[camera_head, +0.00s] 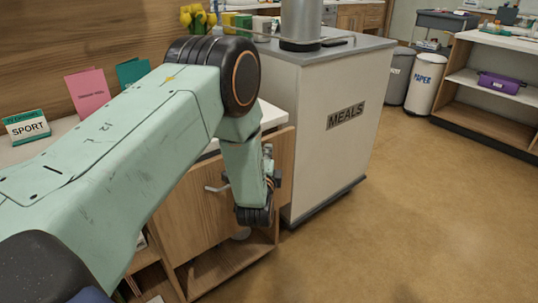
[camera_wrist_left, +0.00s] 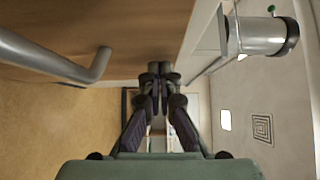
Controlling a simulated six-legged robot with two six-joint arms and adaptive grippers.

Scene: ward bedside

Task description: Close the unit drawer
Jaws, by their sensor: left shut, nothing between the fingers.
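The unit's wooden drawer front (camera_head: 196,218), with a grey bar handle (camera_head: 215,188), is in the head view, left of centre, partly behind my left arm. It seems to stand out from the unit, but the arm hides how far. In the left wrist view the wood panel (camera_wrist_left: 120,25) fills the upper left, and the handle (camera_wrist_left: 85,70) runs beside the fingers, apart from them. My left gripper (camera_wrist_left: 158,72) is shut and empty, close to the wood panel; its fingertips are hard to make out in the head view. My right gripper is not in view.
A white cart marked MEALS (camera_head: 340,125) stands just right of the drawer. An open shelf (camera_head: 225,268) lies below. Cards, including the SPORT one (camera_head: 27,127), stand on the unit's top. The floor (camera_head: 420,215) at right is clear.

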